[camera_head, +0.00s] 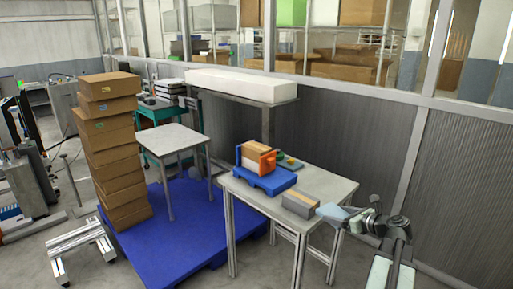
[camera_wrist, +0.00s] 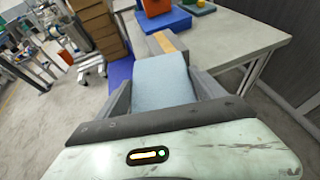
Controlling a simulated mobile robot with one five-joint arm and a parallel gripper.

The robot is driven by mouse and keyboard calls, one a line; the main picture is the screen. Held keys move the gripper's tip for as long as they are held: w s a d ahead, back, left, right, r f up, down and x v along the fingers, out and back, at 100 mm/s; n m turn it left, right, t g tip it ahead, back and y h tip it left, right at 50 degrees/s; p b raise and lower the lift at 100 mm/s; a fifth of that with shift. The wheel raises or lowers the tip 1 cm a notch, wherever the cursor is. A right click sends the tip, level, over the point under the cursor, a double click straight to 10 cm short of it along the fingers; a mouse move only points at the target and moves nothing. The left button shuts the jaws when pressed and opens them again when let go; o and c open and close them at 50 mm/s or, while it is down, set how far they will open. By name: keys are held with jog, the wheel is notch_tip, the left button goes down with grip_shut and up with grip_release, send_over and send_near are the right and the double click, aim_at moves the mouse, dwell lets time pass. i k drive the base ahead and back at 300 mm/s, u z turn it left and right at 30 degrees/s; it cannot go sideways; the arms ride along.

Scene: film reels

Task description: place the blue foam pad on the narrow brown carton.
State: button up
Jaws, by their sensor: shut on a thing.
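The light blue foam pad (camera_wrist: 163,80) is between the jaws of my gripper (camera_wrist: 164,92), which is shut on it. In the head view the pad (camera_head: 335,211) and my gripper (camera_head: 357,216) are at the right, by the table's near right corner. A low, narrow box, grey with a brown strip along its top (camera_head: 300,199), lies on the table just left of the pad. It also shows beyond the pad in the wrist view (camera_wrist: 166,41), partly hidden by it. I take this box for the narrow brown carton. The pad looks apart from it.
The grey table (camera_head: 325,184) also bears a blue pallet (camera_head: 266,181) with brown and white boxes and an orange frame (camera_head: 267,161). Small coloured pieces (camera_head: 289,163) lie behind. A tall stack of cartons (camera_head: 112,150) stands left. The table's right part is clear.

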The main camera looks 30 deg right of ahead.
aim_at(255, 146)
jog(key=z, duration=0.05)
jog(key=i, duration=0.95)
jog(key=u, duration=0.05)
